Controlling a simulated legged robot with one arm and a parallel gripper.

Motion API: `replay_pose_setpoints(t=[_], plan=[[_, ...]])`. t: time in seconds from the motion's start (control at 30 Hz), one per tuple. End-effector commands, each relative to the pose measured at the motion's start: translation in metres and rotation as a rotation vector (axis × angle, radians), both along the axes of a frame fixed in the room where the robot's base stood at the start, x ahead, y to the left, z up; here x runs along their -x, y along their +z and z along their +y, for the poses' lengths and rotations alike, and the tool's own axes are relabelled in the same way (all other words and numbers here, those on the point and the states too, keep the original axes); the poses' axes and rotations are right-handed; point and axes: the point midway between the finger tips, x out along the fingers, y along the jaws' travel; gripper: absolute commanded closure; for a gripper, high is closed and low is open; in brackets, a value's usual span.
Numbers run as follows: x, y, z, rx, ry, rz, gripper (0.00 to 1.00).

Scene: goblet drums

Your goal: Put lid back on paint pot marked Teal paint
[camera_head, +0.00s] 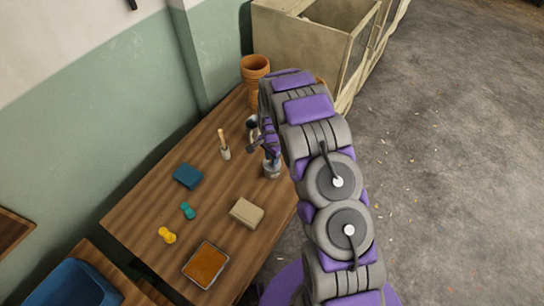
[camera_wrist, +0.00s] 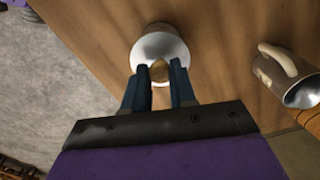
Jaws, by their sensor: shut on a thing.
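My gripper (camera_wrist: 163,82) points down over the wooden table, its blue fingers closed around a small tan knob (camera_wrist: 158,70). The knob appears to belong to a lid. A round, pale metallic pot or lid (camera_wrist: 160,47) shows just beyond the fingertips. In the head view, a small grey pot (camera_head: 272,170) stands on the table right below my gripper (camera_head: 270,152), which my arm partly hides. I cannot tell whether the lid rests on the pot or is held above it. No label reading Teal paint is legible.
A metal mug (camera_wrist: 285,76) lies in the wrist view to the right. The table (camera_head: 150,215) also holds a handled tool in a cup (camera_head: 224,150), a blue block (camera_head: 188,176), teal (camera_head: 188,211) and yellow (camera_head: 167,235) pieces, a tan block (camera_head: 246,213) and an orange tray (camera_head: 205,265).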

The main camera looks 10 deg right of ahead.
Motion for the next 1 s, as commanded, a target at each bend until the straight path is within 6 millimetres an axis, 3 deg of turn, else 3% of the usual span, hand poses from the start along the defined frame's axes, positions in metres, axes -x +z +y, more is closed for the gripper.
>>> replay_pose_setpoints(t=[0.37, 0.4, 0.67, 0.87, 1.0], plan=[[0.0000, -0.0001, 0.0002, 0.000, 0.000, 0.000, 1.00], [0.0000, -0.0001, 0.0002, 0.000, 0.000, 0.000, 0.72], [0.0000, -0.0001, 0.0002, 0.000, 0.000, 0.000, 0.47], [-0.0001, -0.0001, 0.0003, 0.000, 0.000, 0.000, 0.44], [0.0000, -0.0001, 0.0002, 0.000, 0.000, 0.000, 0.30]])
